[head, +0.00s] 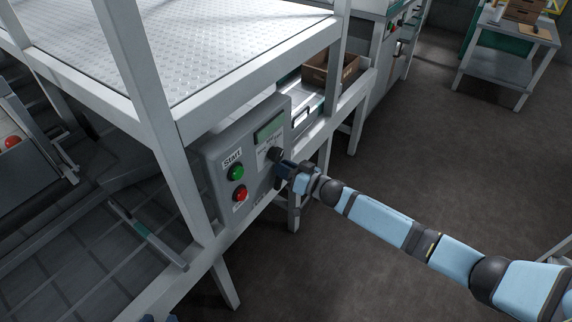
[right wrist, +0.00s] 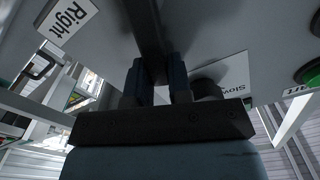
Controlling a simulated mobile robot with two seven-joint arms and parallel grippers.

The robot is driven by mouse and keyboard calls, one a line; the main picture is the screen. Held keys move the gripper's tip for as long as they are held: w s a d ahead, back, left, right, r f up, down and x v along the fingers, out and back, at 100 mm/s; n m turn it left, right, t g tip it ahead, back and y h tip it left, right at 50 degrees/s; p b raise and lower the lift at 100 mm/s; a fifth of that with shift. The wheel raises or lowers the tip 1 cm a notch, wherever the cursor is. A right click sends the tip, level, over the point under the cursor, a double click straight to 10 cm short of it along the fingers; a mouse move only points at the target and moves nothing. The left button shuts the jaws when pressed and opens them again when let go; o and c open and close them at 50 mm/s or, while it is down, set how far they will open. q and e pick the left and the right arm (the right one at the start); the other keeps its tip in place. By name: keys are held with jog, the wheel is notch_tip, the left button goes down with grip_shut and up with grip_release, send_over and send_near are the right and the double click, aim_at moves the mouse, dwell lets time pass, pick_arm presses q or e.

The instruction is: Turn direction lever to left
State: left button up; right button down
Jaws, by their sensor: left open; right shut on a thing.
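The grey control panel (head: 212,150) is on the front of the machine frame, with a display on top. My right gripper (head: 282,172) reaches its right side from the right. In the right wrist view, my right gripper (right wrist: 160,85) is shut on the dark direction lever (right wrist: 148,30), with a finger on either side. A "Right" label (right wrist: 68,22) is on the panel to the upper left of the lever. The gripper hides much of the lever in the head view, so I cannot tell which way it is turned.
A green start button (head: 236,173) and a red button (head: 240,194) sit left of my gripper. A dark knob (head: 274,154) is just above it, near a "Slow" label (right wrist: 236,70). White frame posts (head: 140,75) stand left. The floor (head: 400,150) at right is clear.

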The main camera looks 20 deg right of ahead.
aim_at(264, 178)
jog(key=shift+s+a+r+n+p, duration=0.2)
jog(key=shift+n+p, duration=0.1)
jog(key=shift+n, duration=0.15)
jog(key=shift+s+a+r+n+p, duration=0.1)
jog(key=shift+a+n+p, duration=0.15)
jog(key=shift+n, duration=0.2)
jog(key=n, duration=0.1)
jog(key=s+a+n+p, duration=0.1)
jog(key=shift+n, duration=0.3)
jog(key=shift+s+a+f+n, duration=0.1)
jog(key=shift+s+a+n, duration=0.25)
jog(key=shift+n, duration=0.55)
jog(key=n, duration=0.2)
jog(key=a+n, duration=0.1)
jog(key=shift+s+a+f+p, duration=0.1)
jog(key=shift+s+f+p, duration=0.2)
jog(key=shift+s+p, duration=0.05)
jog(key=shift+s+a+f+n, duration=0.15)
jog(key=shift+n, duration=0.25)
pick_arm(q)
jog(key=shift+s+a+f+g, duration=0.1)
jog(key=shift+s+a+g, duration=0.1)
jog(key=shift+a+g, duration=0.1)
pick_arm(e)
jog(key=shift+a+n, duration=0.1)
jog(key=shift+n, duration=0.2)
pick_arm(q)
jog(key=shift+d, duration=0.1)
pick_arm(e)
jog(key=shift+s+f, duration=0.1)
